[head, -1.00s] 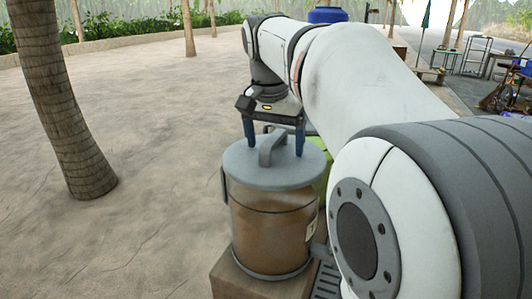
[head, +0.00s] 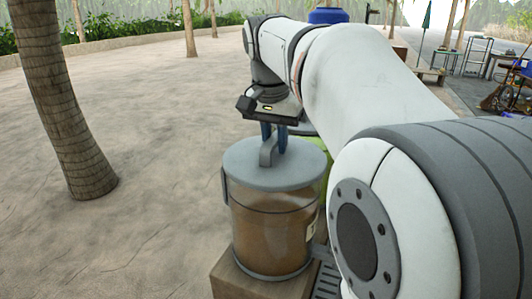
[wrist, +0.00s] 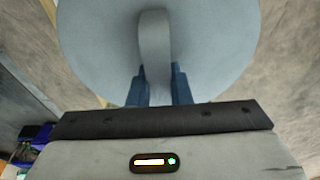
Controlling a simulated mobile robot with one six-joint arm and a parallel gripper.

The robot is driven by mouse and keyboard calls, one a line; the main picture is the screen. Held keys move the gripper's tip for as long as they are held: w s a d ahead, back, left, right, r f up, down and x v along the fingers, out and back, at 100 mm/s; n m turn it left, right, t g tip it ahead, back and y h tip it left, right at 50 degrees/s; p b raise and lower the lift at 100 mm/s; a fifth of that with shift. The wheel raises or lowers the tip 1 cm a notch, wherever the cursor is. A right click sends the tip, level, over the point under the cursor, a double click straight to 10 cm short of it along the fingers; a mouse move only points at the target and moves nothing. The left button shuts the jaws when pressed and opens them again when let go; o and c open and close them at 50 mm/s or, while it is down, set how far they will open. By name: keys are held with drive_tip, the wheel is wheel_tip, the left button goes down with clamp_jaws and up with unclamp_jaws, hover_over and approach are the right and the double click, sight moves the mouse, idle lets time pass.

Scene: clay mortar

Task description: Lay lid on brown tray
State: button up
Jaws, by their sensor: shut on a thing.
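The round grey lid (head: 250,160) with its raised handle sits at the top of a see-through container (head: 270,230) holding brown contents. I see no clear gap between lid and container. My gripper (head: 273,138) points down over the lid, its blue fingers closed on the handle. In the wrist view the lid (wrist: 215,45) fills the upper middle, and the handle (wrist: 154,45) runs down between the fingers of my gripper (wrist: 160,86). I cannot make out a brown tray in either view.
The container stands on a brown wooden block (head: 228,280). A green object (head: 326,176) is just behind it, partly hidden by my arm. A palm trunk (head: 62,110) rises at the left. Sandy ground lies open between. A blue barrel (head: 327,15) stands at the back.

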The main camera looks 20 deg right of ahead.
sight(276, 134)
clamp_jaws()
drive_tip(key=shift+r+p, duration=2.3)
drive_tip(key=shift+r, duration=0.25)
